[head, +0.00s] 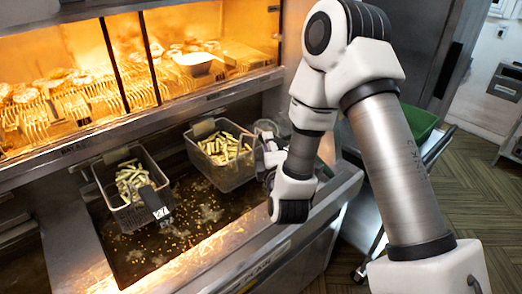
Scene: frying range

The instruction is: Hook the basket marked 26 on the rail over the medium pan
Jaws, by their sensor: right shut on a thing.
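Two wire baskets of fries are at the fryer. The right basket (226,180) is at the back of the oil, and the left basket (108,184) is beside it, with a dark tagged handle (155,203) pointing toward me. I cannot read a 26 on either basket. My right gripper (266,152) is at the right end of the right basket, shut on what looks like its handle, which the gripper mostly hides. The oil pan (140,262) under the baskets is bubbling. The rail (75,162) runs along the back, with a small label. My left gripper is out of view.
A lit warming shelf with food and a white bowl (194,63) stands behind the fryer. The steel front edge (190,270) is close to my right arm. A green tray (420,122) on a cart is at right, with open floor beyond.

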